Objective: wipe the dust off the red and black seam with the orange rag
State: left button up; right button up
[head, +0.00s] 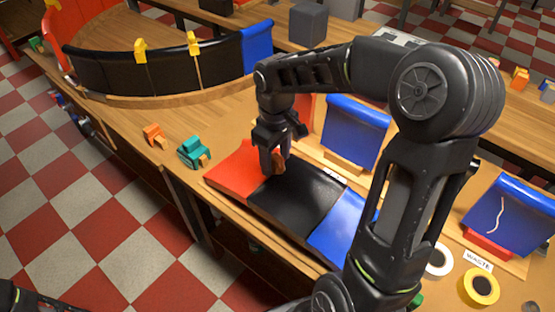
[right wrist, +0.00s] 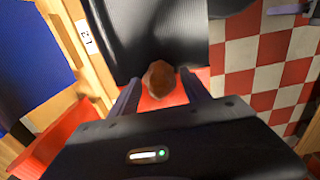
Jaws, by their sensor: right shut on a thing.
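A curved panel lies on the bench in the head view, with a red section (head: 236,172), a black section (head: 300,196) and a blue section (head: 340,231). The red and black sections meet beside my right gripper (head: 274,170). That gripper is shut on the orange rag (head: 279,163), a small brownish-orange wad, and holds it at or just above the black side near the seam. I cannot tell whether it touches. In the right wrist view the rag (right wrist: 159,79) sits between the fingertips, over the black-red border. Dust is not discernible. My left gripper is out of view.
Teal (head: 194,152) and orange (head: 154,135) clamps stand left of the panel. A blue piece (head: 355,132) stands behind it. White (head: 438,260) and yellow (head: 480,286) tape rolls lie at the right, near a WASTE label (head: 478,260). A large curved black wall (head: 150,68) stands behind.

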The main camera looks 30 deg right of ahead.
jog(key=shift+r+p, duration=0.85)
jog(key=shift+r, duration=0.6)
